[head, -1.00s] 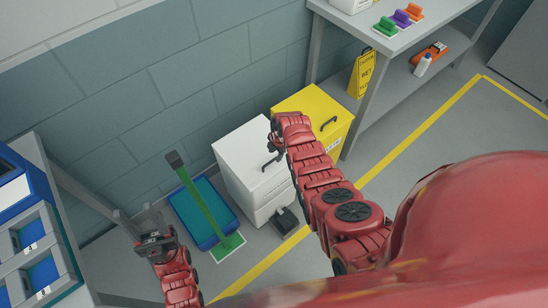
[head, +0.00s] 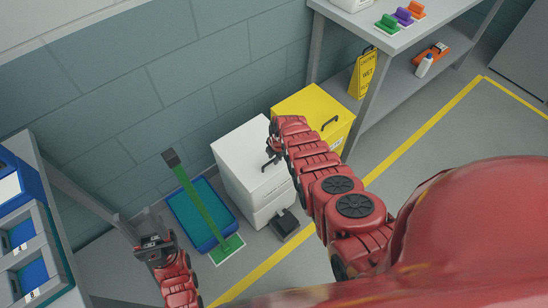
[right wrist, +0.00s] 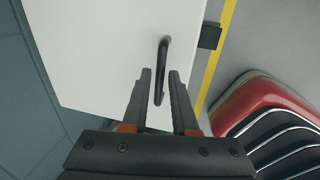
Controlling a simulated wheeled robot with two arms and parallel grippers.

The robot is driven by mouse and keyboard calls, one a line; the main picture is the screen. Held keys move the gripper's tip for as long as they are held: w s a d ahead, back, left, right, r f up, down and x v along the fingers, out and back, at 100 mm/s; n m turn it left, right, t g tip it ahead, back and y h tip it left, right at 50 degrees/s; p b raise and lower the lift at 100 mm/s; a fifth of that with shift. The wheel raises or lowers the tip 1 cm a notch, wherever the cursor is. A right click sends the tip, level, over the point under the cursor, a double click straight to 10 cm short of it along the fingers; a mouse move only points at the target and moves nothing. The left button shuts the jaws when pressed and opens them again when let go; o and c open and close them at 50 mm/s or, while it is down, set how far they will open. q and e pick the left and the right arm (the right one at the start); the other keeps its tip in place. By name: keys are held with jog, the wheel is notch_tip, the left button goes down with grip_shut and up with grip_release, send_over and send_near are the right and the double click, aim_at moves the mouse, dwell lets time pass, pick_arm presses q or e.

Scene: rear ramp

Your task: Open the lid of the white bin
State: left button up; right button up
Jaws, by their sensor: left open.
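The white bin (head: 238,165) stands against the wall with its lid down. A black bar handle (right wrist: 163,48) is on the lid, near its right edge. My right gripper (right wrist: 160,75) is open above the lid, with the handle showing between its two fingers and a gap on each side. In the head view my right gripper (head: 271,152) is at the handle, and my arm partly hides the bin's right side. Whether the fingers touch the lid cannot be told. My left gripper (head: 150,242) is open and empty at the lower left, away from the bin.
A yellow bin (head: 290,103) stands right of the white one. A black pedal (head: 285,223) sits at the white bin's foot. A grey workbench (head: 385,40) is at the upper right.

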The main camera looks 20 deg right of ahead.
grip_shut()
dwell(1.1)
